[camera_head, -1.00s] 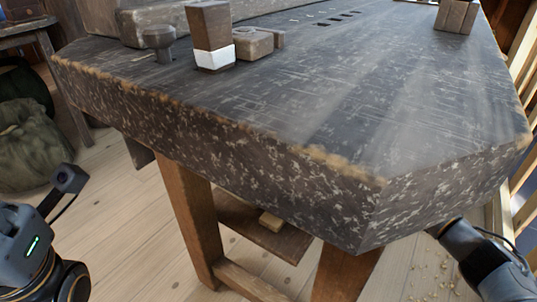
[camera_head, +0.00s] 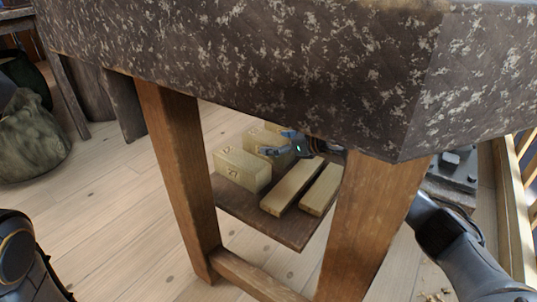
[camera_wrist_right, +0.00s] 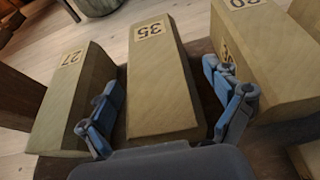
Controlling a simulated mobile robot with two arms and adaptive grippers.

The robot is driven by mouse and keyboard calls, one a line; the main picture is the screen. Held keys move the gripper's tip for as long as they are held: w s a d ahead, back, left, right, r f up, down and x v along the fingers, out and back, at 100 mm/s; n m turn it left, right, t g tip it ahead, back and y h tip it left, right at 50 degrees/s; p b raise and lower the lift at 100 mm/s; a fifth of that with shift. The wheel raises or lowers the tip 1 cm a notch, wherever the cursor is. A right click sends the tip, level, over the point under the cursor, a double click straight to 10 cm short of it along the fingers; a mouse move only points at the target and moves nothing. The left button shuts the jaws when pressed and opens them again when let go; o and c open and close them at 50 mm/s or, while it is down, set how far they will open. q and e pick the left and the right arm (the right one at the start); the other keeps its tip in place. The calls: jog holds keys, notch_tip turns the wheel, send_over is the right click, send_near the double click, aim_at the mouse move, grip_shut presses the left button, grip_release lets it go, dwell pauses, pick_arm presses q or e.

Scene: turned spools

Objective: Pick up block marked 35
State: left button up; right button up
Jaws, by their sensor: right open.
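The block marked 35 (camera_wrist_right: 158,85) is a pale wooden block in the middle of the right wrist view. In the head view it shows partly behind the block marked 27 (camera_head: 241,170), on the low shelf (camera_head: 262,222) under the bench. My right gripper (camera_wrist_right: 168,108) is open, with blue fingers on either side of the near part of block 35. In the head view this gripper (camera_head: 279,142) reaches in under the bench, partly hiding the block. I cannot tell whether the fingers touch it. My left gripper is not in view.
Block 27 (camera_wrist_right: 72,100) stands close left of the fingers and another numbered block (camera_wrist_right: 265,60) close right. Two flat wooden pieces (camera_head: 291,186) (camera_head: 322,190) lie on the shelf. The bench top edge (camera_head: 250,75) hangs above, and wooden legs (camera_head: 178,165) (camera_head: 362,225) flank the shelf.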

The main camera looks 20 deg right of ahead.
jog(key=shift+b+x, duration=0.5)
jog(key=shift+x, duration=0.5)
jog(key=shift+w, duration=0.1)
jog(key=shift+c, duration=0.5)
jog(key=c, duration=1.4)
